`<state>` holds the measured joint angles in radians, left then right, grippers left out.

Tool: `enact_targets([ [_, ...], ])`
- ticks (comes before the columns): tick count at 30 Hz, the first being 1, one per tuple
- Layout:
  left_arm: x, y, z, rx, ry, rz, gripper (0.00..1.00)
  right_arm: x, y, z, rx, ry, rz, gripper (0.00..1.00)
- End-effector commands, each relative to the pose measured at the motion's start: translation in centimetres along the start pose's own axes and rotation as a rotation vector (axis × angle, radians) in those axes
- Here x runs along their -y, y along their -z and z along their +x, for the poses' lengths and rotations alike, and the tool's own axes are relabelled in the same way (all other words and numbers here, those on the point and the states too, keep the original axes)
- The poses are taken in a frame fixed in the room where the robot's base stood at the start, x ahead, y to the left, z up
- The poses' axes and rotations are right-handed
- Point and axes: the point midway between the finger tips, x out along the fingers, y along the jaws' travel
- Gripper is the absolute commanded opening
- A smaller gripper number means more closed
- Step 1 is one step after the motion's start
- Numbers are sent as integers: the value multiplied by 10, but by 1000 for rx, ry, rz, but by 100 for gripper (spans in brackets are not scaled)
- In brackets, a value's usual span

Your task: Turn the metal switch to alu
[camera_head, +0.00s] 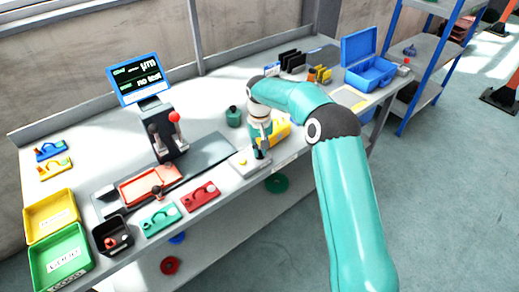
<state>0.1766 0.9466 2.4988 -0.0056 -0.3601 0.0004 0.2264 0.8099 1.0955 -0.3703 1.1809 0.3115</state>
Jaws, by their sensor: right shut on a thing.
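The metal switch appears to be the small light grey box (246,168) at the front edge of the bench, right of centre. My right gripper (262,152) points down over its right part and is shut on its handle, which the gripper mostly hides. The switch's markings are too small to read, so its setting cannot be told. My left gripper is out of view.
A tester with a blue-framed screen (141,79) reading "no test" stands at the left, with a red-knobbed lever (174,117). Yellow (51,214) and green (61,257) bins stand far left; a blue case (370,72) is at the right.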

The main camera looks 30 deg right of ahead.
Motion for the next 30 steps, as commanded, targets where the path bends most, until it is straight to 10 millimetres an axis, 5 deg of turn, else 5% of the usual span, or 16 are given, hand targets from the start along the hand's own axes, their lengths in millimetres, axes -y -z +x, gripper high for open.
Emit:
enact_targets([
  [18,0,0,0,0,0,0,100,1,1,-2,-5,3,58,0],
  [19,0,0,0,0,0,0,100,1,1,-2,-6,3,58,15],
  [23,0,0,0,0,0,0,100,1,1,-1,-4,3,57,37],
  [30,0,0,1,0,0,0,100,0,0,-1,-2,1,56,39],
])
